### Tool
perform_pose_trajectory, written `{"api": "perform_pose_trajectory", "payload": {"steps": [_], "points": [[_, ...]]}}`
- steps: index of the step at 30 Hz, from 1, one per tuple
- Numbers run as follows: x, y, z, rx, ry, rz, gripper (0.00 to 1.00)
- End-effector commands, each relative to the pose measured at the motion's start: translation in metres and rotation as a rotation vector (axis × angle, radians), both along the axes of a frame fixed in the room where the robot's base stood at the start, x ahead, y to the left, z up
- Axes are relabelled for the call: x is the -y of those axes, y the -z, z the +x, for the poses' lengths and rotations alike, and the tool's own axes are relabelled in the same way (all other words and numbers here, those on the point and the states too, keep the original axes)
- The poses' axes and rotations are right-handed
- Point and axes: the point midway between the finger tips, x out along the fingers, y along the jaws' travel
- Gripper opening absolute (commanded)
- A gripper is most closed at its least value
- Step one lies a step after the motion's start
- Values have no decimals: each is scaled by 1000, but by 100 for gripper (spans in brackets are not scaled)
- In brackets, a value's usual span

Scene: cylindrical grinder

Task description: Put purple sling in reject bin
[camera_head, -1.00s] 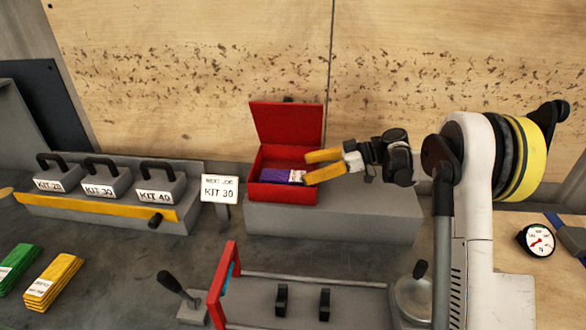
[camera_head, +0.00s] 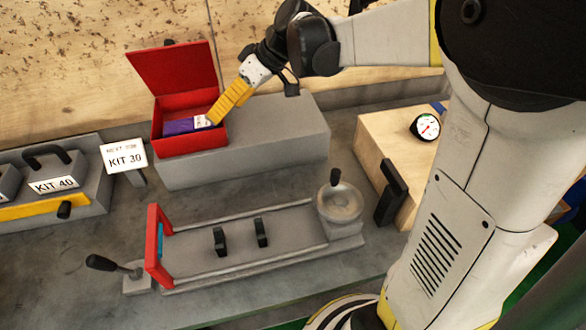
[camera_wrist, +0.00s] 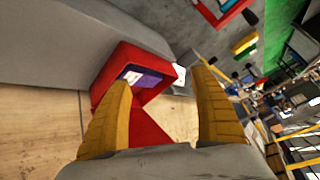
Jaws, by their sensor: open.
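The purple sling (camera_head: 178,127) lies flat inside an open red box (camera_head: 186,145) with its lid tilted back; a white label shows at its right end. The sling also shows inside the box in the wrist view (camera_wrist: 151,81). No text marks this box as the reject bin, so I cannot tell if it is that bin. My gripper (camera_head: 214,116) has yellow fingers and is at the right rim of the box, close to the label. In the wrist view its fingers (camera_wrist: 160,78) are wide apart with nothing gripped between them; the left fingertip overlaps the box. I cannot tell whether it touches.
The red box stands on a grey block (camera_head: 245,140) whose right top is clear. A sign reading KIT 30 (camera_head: 124,157) stands left of it. In front lies a fixture with a red frame (camera_head: 157,240) and a lever (camera_head: 112,265). A round dial (camera_head: 425,127) sits at right.

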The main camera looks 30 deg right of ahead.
Motion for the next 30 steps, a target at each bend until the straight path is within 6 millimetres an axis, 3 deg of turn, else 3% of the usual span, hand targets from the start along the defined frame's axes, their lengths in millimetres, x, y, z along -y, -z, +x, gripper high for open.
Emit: {"api": "perform_pose_trajectory", "payload": {"steps": [1, 9, 15, 21, 30], "points": [[-1, -4, -24, -22, 61, -35, 73], [24, 1, -134, -54, 431, -196, 73], [48, 19, -192, 5, 647, -247, 73], [61, 30, -214, 50, 747, -253, 73], [63, 31, -216, 55, 760, -253, 73]]}}
